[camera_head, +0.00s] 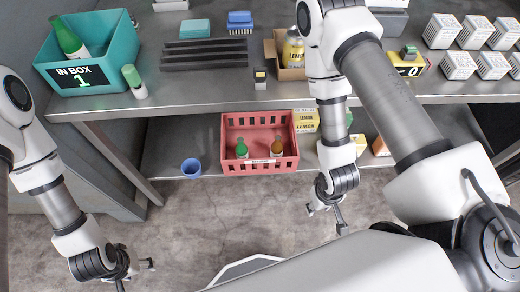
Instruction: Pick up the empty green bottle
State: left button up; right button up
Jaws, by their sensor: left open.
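A green bottle (68,38) leans in the teal in box (110,73) at the back left of the steel counter. A clear-looking bottle with a green cap (132,78) is on the counter just right of that box. Another green bottle (241,151) is in the red crate (260,168) on the lower shelf. I cannot tell which of these is empty. My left gripper (135,274) is open and empty, low over the floor at the left, apart from all bottles. My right gripper (327,217) hangs empty with its fingers apart, in front of the lower shelf.
A brown bottle (276,148) shares the red crate. A blue cup (191,168) stands left of it. Lemon boxes (305,121) sit to its right. The counter (180,98) holds a dark rack (205,54), a blue brush (240,22) and white cartons (458,66). The floor is clear.

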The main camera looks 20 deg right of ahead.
aim_at(242, 148)
jog(key=l+z, duration=0.4)
jog(key=l, duration=1.2)
